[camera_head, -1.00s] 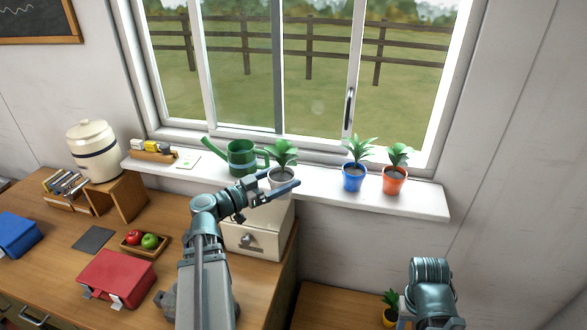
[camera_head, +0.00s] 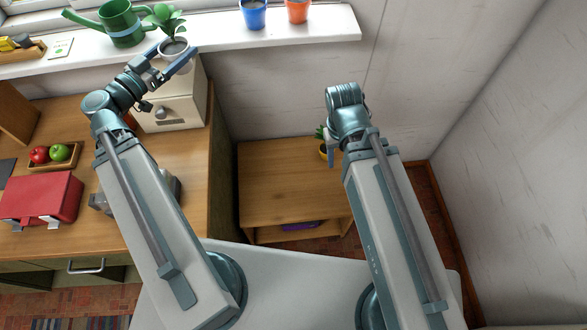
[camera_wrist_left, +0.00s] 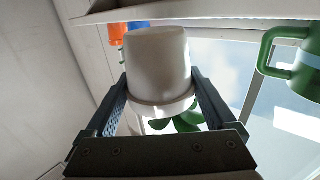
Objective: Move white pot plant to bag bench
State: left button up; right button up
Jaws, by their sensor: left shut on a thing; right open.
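The white pot plant (camera_head: 174,47), a pale pot with green leaves, is at the windowsill's front edge in the head view. My left gripper (camera_head: 178,60) is shut on it, one finger on each side. In the left wrist view the white pot (camera_wrist_left: 158,65) is between the two fingers, bottom up in the picture, leaves below. I cannot tell whether it still touches the sill. The low wooden bench (camera_head: 285,180), likely the bag bench, stands at the centre, right of the desk. My right gripper (camera_head: 334,152) is above the bench's right side, mostly hidden by its wrist.
A yellow pot plant (camera_head: 323,150) is on the bench, partly behind my right gripper. The green watering can (camera_head: 120,25) stands left of the white pot. The blue pot (camera_head: 253,14) and orange pot (camera_head: 298,11) are farther right on the sill (camera_head: 325,28). The bench's left top is clear.

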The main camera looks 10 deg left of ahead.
aim_at(259, 204)
jog(key=k+l, duration=0.5)
jog(key=l, duration=0.15)
jog(key=k+l+u, duration=0.1)
jog(key=k+l, duration=0.35)
jog(key=l, duration=0.2)
